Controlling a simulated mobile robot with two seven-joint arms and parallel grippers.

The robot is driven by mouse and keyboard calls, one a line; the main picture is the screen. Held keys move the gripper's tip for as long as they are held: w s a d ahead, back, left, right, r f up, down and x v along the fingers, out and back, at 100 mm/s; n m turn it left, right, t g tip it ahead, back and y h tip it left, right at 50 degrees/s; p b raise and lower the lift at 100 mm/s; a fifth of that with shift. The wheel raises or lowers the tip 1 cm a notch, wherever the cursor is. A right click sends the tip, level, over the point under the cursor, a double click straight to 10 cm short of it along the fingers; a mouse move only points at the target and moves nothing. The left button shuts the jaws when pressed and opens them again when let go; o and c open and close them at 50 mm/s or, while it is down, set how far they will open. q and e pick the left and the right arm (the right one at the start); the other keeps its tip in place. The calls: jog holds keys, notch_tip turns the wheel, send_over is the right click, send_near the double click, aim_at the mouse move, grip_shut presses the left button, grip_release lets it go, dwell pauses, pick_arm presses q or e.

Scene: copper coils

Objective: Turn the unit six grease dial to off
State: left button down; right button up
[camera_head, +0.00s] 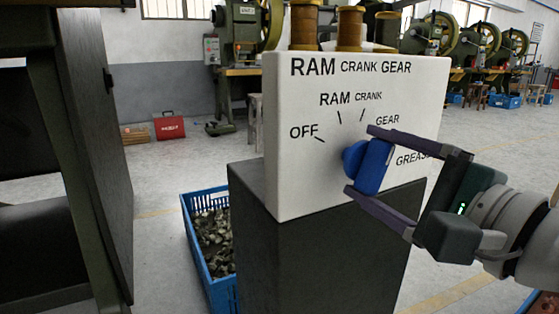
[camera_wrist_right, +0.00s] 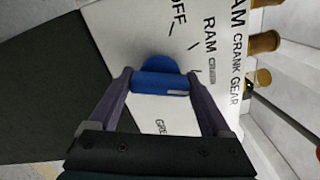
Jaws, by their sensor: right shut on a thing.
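A blue dial (camera_head: 370,166) sits on the white face of a panel box (camera_head: 310,185). Labels OFF, RAM, CRANK, GEAR and GREASE are spread around it, with OFF at the upper left. My right gripper (camera_head: 361,160) is shut on the dial's bar, one finger above and one below. In the right wrist view the blue dial (camera_wrist_right: 160,82) lies between both fingertips. A pale line on its bar runs toward the finger on the picture's right. The bar stands near upright, leaning slightly right at the top; the exact mark it faces is hard to tell. My left gripper is not in view.
The panel box stands on a dark pedestal (camera_head: 255,240). Copper coils (camera_head: 349,28) stand behind its top edge. A blue crate (camera_head: 190,234) of metal parts is on the floor at left. A dark machine frame (camera_head: 95,150) fills the left side. Green presses line the back.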

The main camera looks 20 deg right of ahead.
jog(key=n+p, duration=0.1)
jog(key=n, duration=0.2)
jog(key=shift+n, duration=0.4)
jog(key=n+p, duration=0.2)
jog(key=n, duration=0.1)
jog(key=shift+r+n, duration=0.15)
jog(key=shift+n, duration=0.15)
jog(key=n+p, duration=0.3)
jog(key=n, duration=0.2)
jog(key=shift+n+p, duration=1.05)
jog(key=shift+n, duration=0.55)
jog(key=o, duration=1.2)
jog(key=shift+c, duration=0.2)
